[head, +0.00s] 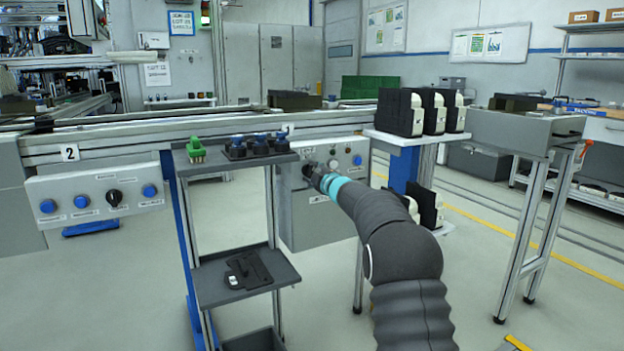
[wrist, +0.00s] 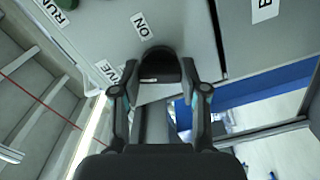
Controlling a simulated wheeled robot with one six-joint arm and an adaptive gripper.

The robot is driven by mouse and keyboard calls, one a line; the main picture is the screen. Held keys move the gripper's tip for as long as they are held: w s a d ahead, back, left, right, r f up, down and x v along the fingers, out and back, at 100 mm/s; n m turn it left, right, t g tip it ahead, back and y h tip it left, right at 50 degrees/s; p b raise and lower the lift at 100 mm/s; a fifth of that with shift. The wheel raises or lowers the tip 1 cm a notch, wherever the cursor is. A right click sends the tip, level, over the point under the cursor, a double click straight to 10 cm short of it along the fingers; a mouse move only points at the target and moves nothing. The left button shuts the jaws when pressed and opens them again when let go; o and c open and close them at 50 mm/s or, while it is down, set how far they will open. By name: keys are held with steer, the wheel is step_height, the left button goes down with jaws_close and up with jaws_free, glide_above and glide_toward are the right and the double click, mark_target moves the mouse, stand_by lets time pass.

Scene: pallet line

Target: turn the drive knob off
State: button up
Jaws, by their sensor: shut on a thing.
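The drive knob (wrist: 160,66) is black and sits on a grey control box (head: 301,219) below the conveyor rail. In the wrist view my gripper (wrist: 161,82) has one finger on each side of the knob and is shut on it. An "ON" label (wrist: 142,24) is above the knob in that view, and a partly covered label (wrist: 108,71) is to its left. In the head view my gripper (head: 310,171) reaches the box's upper left, and the knob there is hard to make out. I cannot tell clearly which way the knob points.
A shelf cart (head: 246,283) with a green item (head: 196,150) and blue-topped parts (head: 259,144) stands left of the box. Another panel (head: 98,196) with blue buttons and a black knob is further left. Black and white cases (head: 437,112) stand on a table at right.

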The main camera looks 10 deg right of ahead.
steer(key=shift+n+b, duration=0.95)
steer(key=shift+n, duration=1.25)
steer(key=o, duration=1.1)
steer(key=shift+o, duration=0.2)
steer(key=v, duration=1.2)
